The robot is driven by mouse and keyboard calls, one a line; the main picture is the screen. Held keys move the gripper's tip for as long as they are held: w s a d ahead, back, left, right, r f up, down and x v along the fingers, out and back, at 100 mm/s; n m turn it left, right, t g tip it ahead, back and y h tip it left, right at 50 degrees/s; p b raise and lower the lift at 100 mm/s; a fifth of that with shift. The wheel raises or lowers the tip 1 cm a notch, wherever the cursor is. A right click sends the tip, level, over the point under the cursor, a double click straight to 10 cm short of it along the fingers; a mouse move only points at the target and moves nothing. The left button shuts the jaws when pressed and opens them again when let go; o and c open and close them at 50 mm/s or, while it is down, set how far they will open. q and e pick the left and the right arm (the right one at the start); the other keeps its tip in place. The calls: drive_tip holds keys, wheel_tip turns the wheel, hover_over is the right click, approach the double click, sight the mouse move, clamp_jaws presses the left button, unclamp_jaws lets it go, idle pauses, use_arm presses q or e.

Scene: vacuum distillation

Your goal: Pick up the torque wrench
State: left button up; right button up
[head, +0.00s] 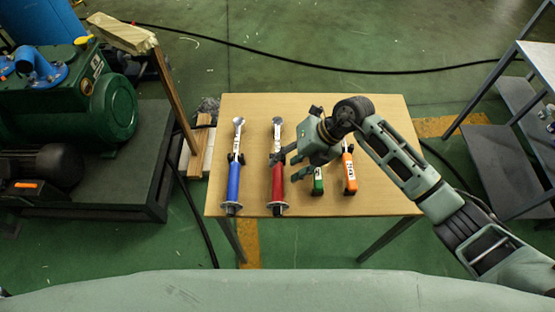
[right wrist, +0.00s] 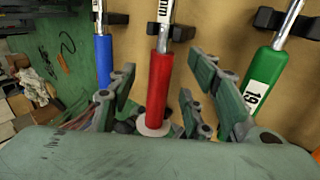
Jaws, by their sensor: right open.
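Several wrenches lie side by side in holders on a wooden table (head: 385,108). The blue-handled wrench (head: 233,182) is leftmost. To its right is the red-handled wrench (head: 278,185), then a green-handled one (head: 318,182) and an orange-handled one (head: 349,175). The pictures do not show which one the task means. My right gripper (head: 289,166) is open beside and above the red handle. In the right wrist view, the red handle (right wrist: 160,85) runs between its spread fingers, with a gap on both sides. The green handle (right wrist: 265,85) is to the right. My left gripper is not in view.
A green pump machine (head: 75,95) stands left of the table, with a wooden post (head: 174,95) between them. A grey metal shelf (head: 500,165) stands at the right. A black cable crosses the floor behind. The table's back strip is clear.

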sight(280, 168)
drive_tip(key=shift+x, duration=1.8)
drive_tip(key=shift+d, duration=0.15)
clamp_jaws()
drive_tip(key=shift+r, duration=0.1)
